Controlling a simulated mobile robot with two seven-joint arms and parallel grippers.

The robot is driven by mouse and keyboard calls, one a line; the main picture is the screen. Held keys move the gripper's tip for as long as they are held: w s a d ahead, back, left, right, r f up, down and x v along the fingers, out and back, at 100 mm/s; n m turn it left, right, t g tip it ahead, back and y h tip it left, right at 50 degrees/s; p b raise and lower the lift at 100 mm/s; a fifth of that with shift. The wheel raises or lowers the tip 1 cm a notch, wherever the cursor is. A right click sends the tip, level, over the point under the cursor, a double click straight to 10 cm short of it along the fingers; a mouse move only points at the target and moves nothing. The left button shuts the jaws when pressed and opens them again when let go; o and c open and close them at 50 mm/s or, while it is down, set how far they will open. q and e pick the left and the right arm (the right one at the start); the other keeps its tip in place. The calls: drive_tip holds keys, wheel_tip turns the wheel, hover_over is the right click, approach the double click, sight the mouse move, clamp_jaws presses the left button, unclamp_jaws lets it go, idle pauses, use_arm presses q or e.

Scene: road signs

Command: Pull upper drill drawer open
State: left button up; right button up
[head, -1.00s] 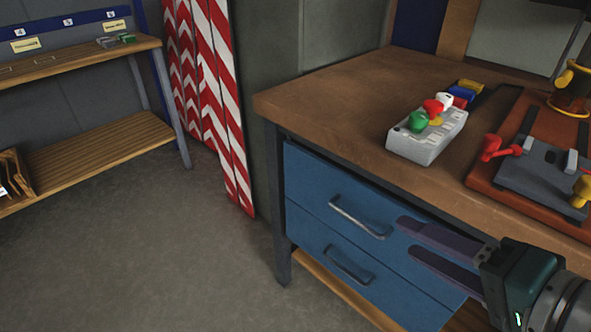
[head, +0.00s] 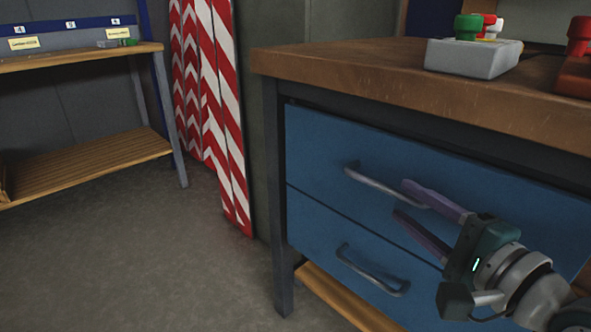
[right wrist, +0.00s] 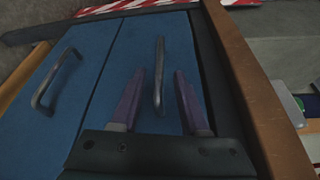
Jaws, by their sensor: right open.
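The upper drill drawer (head: 320,143) is a blue front under the wooden bench top, and it is shut. Its grey bar handle (head: 375,184) runs across the front and also shows in the right wrist view (right wrist: 159,75). My right gripper (head: 405,200) is open in front of the drawer, close to the right end of the handle. In the right wrist view the handle lies between the two purple fingers (right wrist: 156,88); I cannot tell whether they touch it. My left gripper is not in view.
A lower blue drawer (head: 310,225) with its own handle (head: 372,270) sits below, shut. The wooden bench top (head: 340,68) overhangs the drawers and carries a grey box with coloured buttons (head: 470,57). Striped boards (head: 225,120) lean at the left. The floor (head: 150,270) there is clear.

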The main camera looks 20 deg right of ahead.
sight(390, 192)
drive_tip(key=w, duration=0.2)
drive_tip(key=w+b, duration=0.1)
drive_tip(key=w, duration=0.3)
drive_tip(key=shift+w+f+b, duration=0.15)
drive_tip(key=shift+f+b, duration=0.1)
drive_tip(key=shift+b, duration=0.1)
drive_tip(key=shift+c, duration=0.3)
clamp_jaws()
idle(0.7)
